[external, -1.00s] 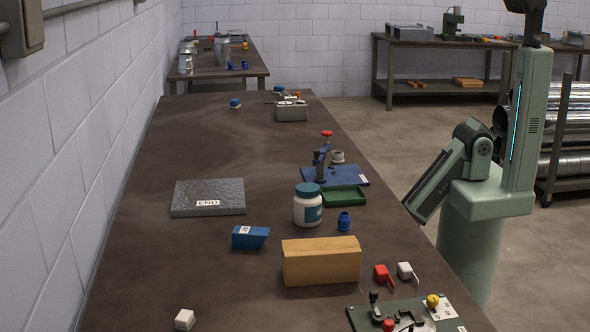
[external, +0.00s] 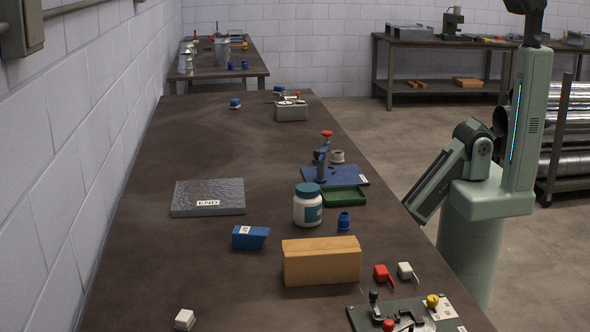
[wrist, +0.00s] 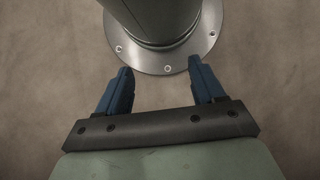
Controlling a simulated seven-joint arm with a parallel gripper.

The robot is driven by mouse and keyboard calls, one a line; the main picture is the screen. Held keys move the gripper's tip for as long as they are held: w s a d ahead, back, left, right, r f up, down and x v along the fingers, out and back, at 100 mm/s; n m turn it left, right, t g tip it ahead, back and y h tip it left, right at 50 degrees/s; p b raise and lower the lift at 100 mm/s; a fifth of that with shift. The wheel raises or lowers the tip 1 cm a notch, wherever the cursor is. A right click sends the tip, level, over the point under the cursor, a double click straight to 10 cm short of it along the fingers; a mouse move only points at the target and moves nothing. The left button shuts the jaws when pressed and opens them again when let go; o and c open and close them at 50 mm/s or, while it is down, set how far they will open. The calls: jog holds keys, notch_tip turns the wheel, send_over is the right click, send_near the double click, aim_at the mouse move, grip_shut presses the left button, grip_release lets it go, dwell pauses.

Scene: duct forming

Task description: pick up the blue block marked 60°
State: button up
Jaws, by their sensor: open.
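A blue block (external: 250,238) with a slanted right end and a small white label lies on the bench, left of a wooden block; the marking on its label is too small to read. My gripper (wrist: 158,78) shows in the wrist view with its two blue fingers spread apart and nothing between them. It points down at the floor beside my base, away from the bench. In the external view my arm is folded at the right of the bench, and the fingers are not visible there.
Near the blue block are the wooden block (external: 321,261), a white jar (external: 307,208) with a teal lid, and a grey slab (external: 208,198) labelled END. A blue clamp fixture (external: 335,176) and green tray (external: 344,197) stand behind. The bench's left side is mostly clear.

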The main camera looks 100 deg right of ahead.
jog(key=shift+o, duration=1.1)
